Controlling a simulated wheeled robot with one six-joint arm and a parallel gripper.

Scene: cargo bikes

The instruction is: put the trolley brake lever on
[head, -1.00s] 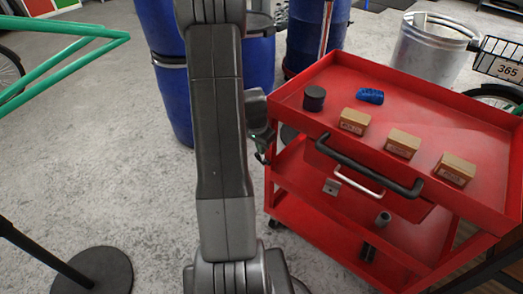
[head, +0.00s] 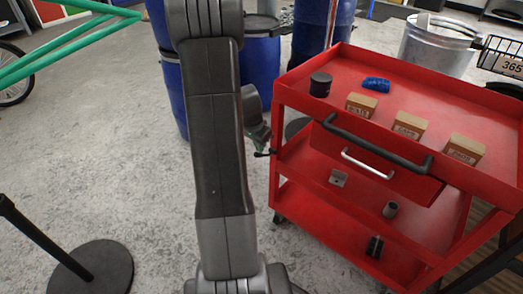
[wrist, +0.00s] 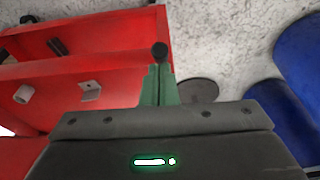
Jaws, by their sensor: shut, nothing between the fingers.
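The red trolley (head: 450,107) stands to the right of my arm in the head view. A thin dark lever with a round black knob (head: 260,154) sticks out at its near left corner. The knob (wrist: 159,50) also shows in the wrist view, just beyond my fingertips. My gripper (head: 261,146) is beside this corner, largely hidden by my arm in the head view. In the wrist view its green fingers (wrist: 158,74) are together and hold nothing. I cannot tell whether they touch the knob.
The trolley top holds a dark cylinder (head: 320,84), a blue part (head: 376,84) and small cartons (head: 408,125). A black push handle (head: 375,146) juts from the front. Blue drums (head: 259,75) stand behind. A black post base (head: 92,272) is at lower left. Floor between is clear.

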